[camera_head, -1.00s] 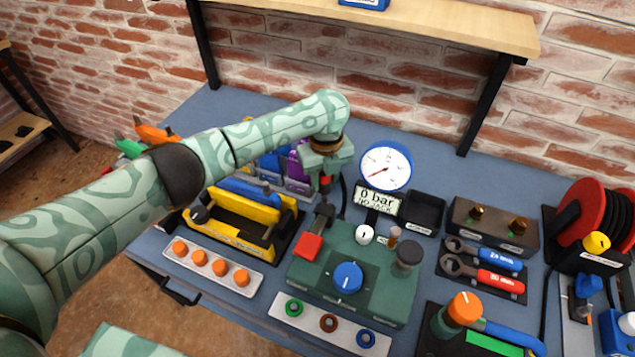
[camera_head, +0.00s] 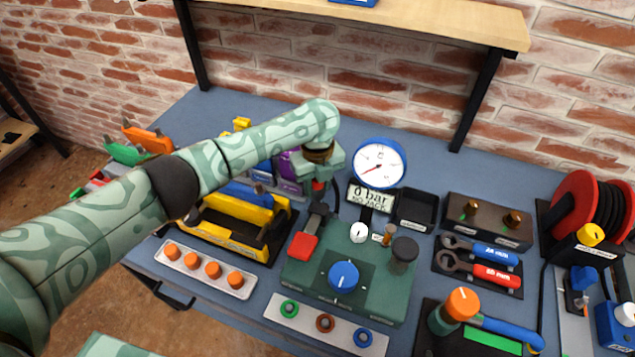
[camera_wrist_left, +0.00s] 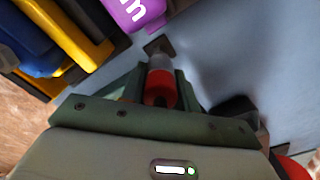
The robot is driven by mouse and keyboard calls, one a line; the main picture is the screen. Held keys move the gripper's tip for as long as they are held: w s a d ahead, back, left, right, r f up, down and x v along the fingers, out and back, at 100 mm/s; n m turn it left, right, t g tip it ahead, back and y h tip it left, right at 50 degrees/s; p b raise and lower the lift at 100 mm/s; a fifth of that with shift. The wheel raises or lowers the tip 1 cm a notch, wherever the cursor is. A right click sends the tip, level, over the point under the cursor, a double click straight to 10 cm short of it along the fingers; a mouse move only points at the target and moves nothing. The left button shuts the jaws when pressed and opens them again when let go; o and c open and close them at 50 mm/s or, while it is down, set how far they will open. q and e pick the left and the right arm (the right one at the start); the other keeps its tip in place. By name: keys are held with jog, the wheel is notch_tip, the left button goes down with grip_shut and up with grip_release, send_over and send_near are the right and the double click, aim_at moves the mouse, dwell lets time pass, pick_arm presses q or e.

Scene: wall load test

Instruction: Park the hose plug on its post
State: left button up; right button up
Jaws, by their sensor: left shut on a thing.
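My left gripper (camera_head: 318,180) points down behind the green pump block (camera_head: 355,270), left of the round gauge. It is shut on the hose plug (camera_head: 317,186), of which only a red bit shows in the head view. In the left wrist view the plug (camera_wrist_left: 161,88) is a grey and red cylinder between the jaws (camera_wrist_left: 150,85). Its grey end faces a small dark square piece (camera_wrist_left: 158,46) on the blue bench, perhaps the post's foot. I cannot tell whether they touch. A black hose (camera_head: 336,195) runs down beside the gripper. My right gripper is not in view.
The gauge (camera_head: 378,163) and its "0 bar" display (camera_head: 372,198) stand close to the right. A red-ended lever (camera_head: 303,246) is in front. A wooden shelf (camera_head: 430,20) hangs above.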

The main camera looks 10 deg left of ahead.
pick_arm(q)
jog(key=shift+f+b, duration=0.5)
jog(key=shift+f, duration=0.6)
jog(key=o, duration=1.5)
jog(key=shift+r, duration=0.1)
notch_tip(320, 180, up, 8)
jog(key=p, duration=0.7)
